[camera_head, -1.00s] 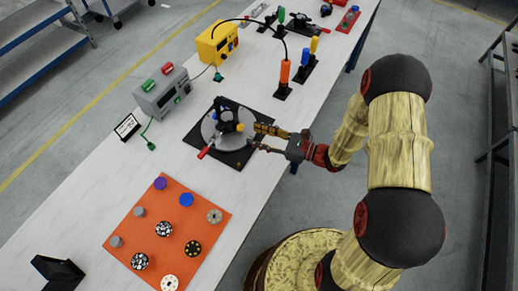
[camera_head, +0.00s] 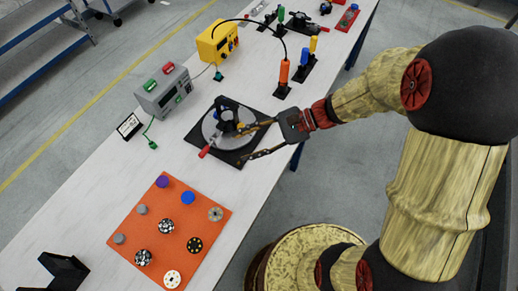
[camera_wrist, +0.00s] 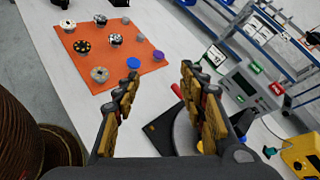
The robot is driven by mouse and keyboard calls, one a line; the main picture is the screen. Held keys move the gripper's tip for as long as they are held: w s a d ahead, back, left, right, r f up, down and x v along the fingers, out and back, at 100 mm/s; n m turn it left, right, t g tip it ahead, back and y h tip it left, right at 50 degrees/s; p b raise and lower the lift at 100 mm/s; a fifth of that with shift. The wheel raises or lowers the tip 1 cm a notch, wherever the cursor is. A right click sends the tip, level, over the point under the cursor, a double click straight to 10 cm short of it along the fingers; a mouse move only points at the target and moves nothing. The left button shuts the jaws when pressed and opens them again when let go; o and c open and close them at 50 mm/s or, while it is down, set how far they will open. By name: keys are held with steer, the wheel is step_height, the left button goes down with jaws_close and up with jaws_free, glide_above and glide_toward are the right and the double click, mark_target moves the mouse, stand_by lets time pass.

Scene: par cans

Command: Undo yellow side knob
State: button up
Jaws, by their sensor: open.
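The device stands on a black square plate (camera_head: 262,114) on the white table. It has a grey disc (camera_head: 210,128), a dark upright part with blue on it, and a red handle (camera_head: 205,151). In the wrist view the disc shows behind the right finger, with the red handle (camera_wrist: 177,91) beyond. In the wrist view the space between the fingertips (camera_wrist: 160,78) is empty.
An orange mat (camera_head: 170,210) with several knobs and discs lies nearer on the table. A grey box (camera_head: 163,92) with red and green buttons and a yellow box (camera_head: 217,42) stand behind. An orange-handled tool (camera_head: 284,72) stands right of the device. Bare table separates mat and device.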

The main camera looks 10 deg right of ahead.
steer(key=s+d+r+n+h, duration=0.2)
steer(key=s+r+n+h, duration=0.2)
steer(key=s, duration=0.1)
steer(key=shift+s+d+n+g+p, duration=0.25)
steer(key=shift+d+n+g+p, duration=0.05)
steer(key=shift+g+p, duration=0.15)
